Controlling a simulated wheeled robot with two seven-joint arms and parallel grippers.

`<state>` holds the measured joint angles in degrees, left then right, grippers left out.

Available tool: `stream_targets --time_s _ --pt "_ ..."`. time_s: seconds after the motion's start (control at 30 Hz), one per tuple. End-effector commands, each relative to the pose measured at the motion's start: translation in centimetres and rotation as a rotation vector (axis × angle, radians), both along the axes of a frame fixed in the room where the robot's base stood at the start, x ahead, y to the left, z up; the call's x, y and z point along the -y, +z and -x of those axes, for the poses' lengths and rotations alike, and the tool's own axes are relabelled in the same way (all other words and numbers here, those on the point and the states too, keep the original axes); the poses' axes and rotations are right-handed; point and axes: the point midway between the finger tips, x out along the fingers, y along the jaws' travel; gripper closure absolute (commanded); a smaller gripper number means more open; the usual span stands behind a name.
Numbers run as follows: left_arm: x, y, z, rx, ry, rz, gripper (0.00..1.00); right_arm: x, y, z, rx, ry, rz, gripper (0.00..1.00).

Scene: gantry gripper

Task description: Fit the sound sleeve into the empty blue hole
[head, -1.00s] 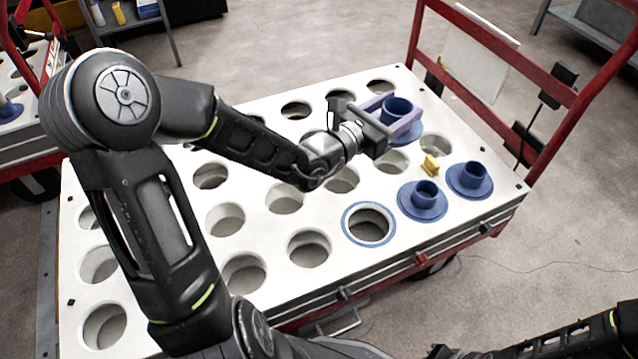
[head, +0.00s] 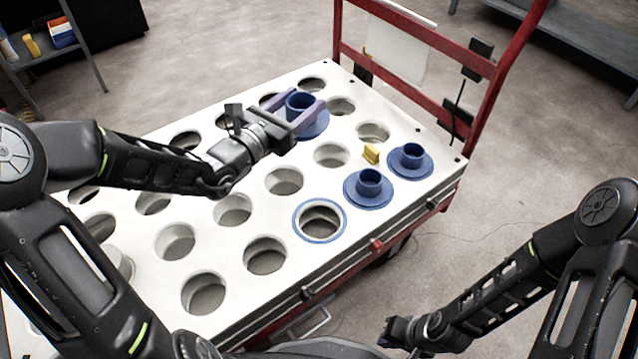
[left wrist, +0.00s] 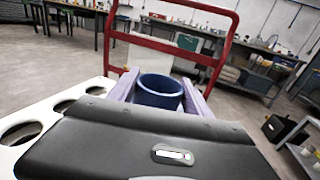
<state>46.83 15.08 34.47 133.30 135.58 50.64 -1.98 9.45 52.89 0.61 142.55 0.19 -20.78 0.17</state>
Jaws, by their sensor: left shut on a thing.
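My left gripper (head: 307,112) is shut on a blue flanged sleeve (head: 299,102), its purple fingers on either side of the collar. The sleeve is upright and appears held above the white plate (head: 235,270); the gap is hard to judge. It also shows between the fingers in the left wrist view (left wrist: 160,91). The blue-rimmed hole (head: 320,221) is empty, near the plate's front edge, nearer the camera than the held sleeve. Two other blue sleeves stand on the plate, one right of that hole (head: 369,187) and one farther right (head: 411,160). My right gripper (head: 398,332) is low, off the cart; its fingers are unclear.
A small yellow block (head: 371,154) lies on the plate near the two standing sleeves. Several plain empty holes surround the blue-rimmed one. The red cart handle (head: 420,62) rises at the far end. A shelf (head: 45,55) stands at the back left.

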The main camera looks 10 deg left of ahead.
Motion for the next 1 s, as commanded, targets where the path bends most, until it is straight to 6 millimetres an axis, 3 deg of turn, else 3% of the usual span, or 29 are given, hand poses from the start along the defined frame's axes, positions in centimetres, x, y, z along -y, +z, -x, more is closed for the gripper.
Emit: stream_targets --time_s 0.17,0.27,0.5,0.6,0.77,1.0 --pt "1.5 -1.5 -0.3 0.000 -0.170 0.002 0.94 0.0 0.1 0.0 -0.001 0.001 0.000 1.00" --pt "2.6 -3.6 0.4 -0.003 -0.304 0.005 0.94 -0.1 0.2 0.0 0.000 0.001 -0.001 1.00" --pt "5.2 -11.2 4.7 -0.006 -0.650 0.008 0.95 -0.1 0.3 0.1 -0.001 0.003 -0.001 1.00" --pt "5.7 -13.6 6.5 -0.004 -0.745 0.006 0.94 -0.1 0.4 0.1 -0.002 0.003 -0.001 1.00" --pt "5.9 -15.2 7.8 -0.001 -0.814 0.002 0.94 -0.1 0.4 0.1 -0.002 0.003 -0.002 1.00" --pt "5.9 -15.3 8.0 -0.001 -0.820 0.001 0.94 -0.1 0.4 0.1 -0.002 0.003 -0.001 1.00"
